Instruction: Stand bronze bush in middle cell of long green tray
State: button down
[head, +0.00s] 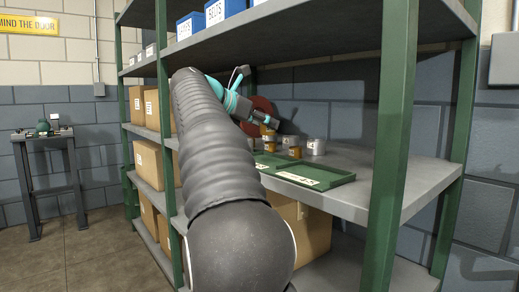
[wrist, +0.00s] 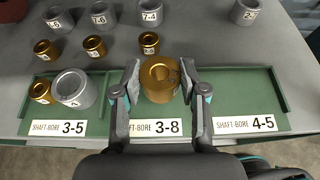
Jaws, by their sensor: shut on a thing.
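The long green tray (wrist: 250,85) lies on the grey shelf; it also shows in the head view (head: 335,183). Its front labels read SHAFT-BORE 3-5, 3-8 and 4-5 from left to right. My gripper (wrist: 160,88) is shut on a bronze bush (wrist: 157,92), with one finger on each side. The bush is upright, bore facing up, over the middle cell with label 3-8. It looks larger than the other bushes; I cannot tell whether it touches the tray floor. The left cell holds a small bronze bush (wrist: 40,92) and a silver ring (wrist: 73,88). The right cell looks empty.
Behind the tray stand bronze bushes (wrist: 95,46) and several silver rings (wrist: 103,14), one apart at the right (wrist: 245,11). A green shelf post (head: 393,130) rises at the tray's right. A dark red round thing (wrist: 12,8) is at the far left.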

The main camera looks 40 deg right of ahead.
send_over(258, 159)
jog(key=f, duration=0.3)
jog(key=shift+s+a+f, duration=0.1)
jog(key=shift+s+f, duration=0.15)
jog(key=shift+f, duration=0.05)
jog(key=shift+f+b, duration=0.4)
jog(key=shift+f, duration=1.65)
jog(key=shift+f, duration=0.1)
jog(key=c, duration=0.6)
grip_release()
jog(key=shift+c, duration=0.2)
jog(key=shift+a, duration=0.1)
jog(key=v, duration=1.2)
